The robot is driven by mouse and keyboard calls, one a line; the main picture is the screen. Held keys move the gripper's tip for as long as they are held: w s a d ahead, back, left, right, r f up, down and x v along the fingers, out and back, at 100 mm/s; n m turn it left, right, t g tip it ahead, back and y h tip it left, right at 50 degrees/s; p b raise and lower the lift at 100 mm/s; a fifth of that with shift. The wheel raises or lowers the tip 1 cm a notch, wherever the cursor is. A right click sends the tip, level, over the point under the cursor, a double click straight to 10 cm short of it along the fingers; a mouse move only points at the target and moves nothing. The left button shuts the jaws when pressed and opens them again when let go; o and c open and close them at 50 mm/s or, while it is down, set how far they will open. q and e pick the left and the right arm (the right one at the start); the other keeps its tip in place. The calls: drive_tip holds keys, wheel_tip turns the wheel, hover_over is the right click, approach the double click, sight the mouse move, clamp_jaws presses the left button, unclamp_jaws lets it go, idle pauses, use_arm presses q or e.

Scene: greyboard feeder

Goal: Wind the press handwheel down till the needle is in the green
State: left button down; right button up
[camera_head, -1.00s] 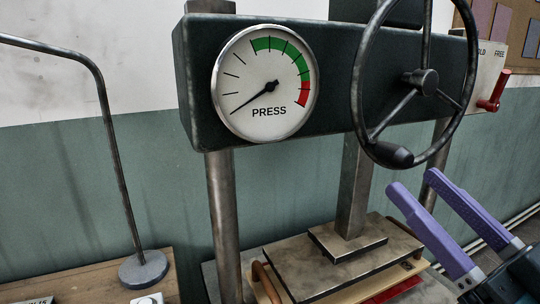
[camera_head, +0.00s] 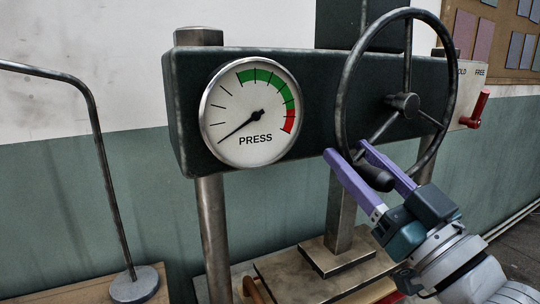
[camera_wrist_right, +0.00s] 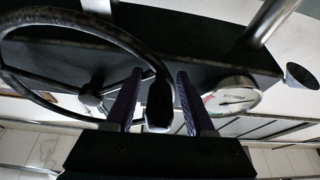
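The press handwheel (camera_head: 345,100) is a dark spoked ring on the right of the press head, with a dark knob (camera_head: 376,178) at its bottom rim. The gauge (camera_head: 250,112) has its needle at the lower left, outside the green arc at the top. My right gripper (camera_head: 345,148) is open, its two purple fingers reaching up either side of the knob. In the right wrist view the knob (camera_wrist_right: 159,103) stands between the two fingers (camera_wrist_right: 156,78), with a gap to each side visible. My left gripper is not in view.
A red lever (camera_head: 476,108) sits on a plate marked FREE to the right of the wheel. The press plate (camera_head: 335,255) is below on its column. A bent metal stand (camera_head: 135,283) is at the left.

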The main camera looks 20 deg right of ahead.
clamp_jaws()
idle(1.2)
